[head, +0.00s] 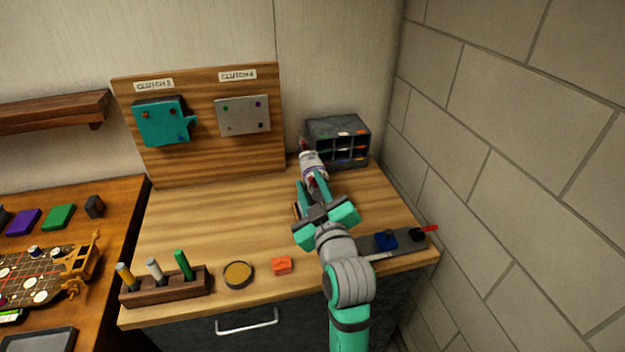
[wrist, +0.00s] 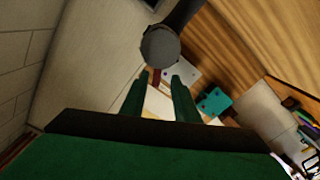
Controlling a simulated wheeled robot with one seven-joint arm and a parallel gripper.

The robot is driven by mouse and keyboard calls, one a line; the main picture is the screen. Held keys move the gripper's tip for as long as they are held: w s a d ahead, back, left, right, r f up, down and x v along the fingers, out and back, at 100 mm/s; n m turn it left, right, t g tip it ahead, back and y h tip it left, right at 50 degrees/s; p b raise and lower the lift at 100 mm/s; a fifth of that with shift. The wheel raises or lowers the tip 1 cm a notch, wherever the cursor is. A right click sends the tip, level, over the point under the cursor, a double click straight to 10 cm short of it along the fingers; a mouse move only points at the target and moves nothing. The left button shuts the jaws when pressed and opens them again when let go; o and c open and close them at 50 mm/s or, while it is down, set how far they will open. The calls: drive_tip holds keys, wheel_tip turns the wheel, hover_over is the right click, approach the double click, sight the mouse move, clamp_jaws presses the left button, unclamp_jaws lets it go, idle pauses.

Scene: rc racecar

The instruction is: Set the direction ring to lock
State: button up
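A small whitish-grey, rounded thing with dark red parts (head: 312,162) shows at the fingertips of my gripper (head: 312,184), towards the back of the wooden bench. In the wrist view a dark grey rod with a round grey end (wrist: 160,46) reaches down from the top, just beyond the fingertips of my gripper (wrist: 165,78). The two green fingers stand apart with a gap between them. I cannot tell whether they touch or grip anything. I cannot make out a direction ring or its lock mark in either view.
Behind stands a grey drawer organiser (head: 337,136). A wooden board (head: 205,160) carries a teal plate (head: 163,121) and a grey plate (head: 243,115). In front lie a tool rack (head: 166,287), round tin (head: 238,274) and orange block (head: 282,265). A wall closes the right. The bench's left middle is clear.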

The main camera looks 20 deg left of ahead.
drive_tip(key=shift+w+a, duration=0.15)
drive_tip(key=shift+w, duration=0.9)
drive_tip(key=shift+a, duration=0.1)
clamp_jaws()
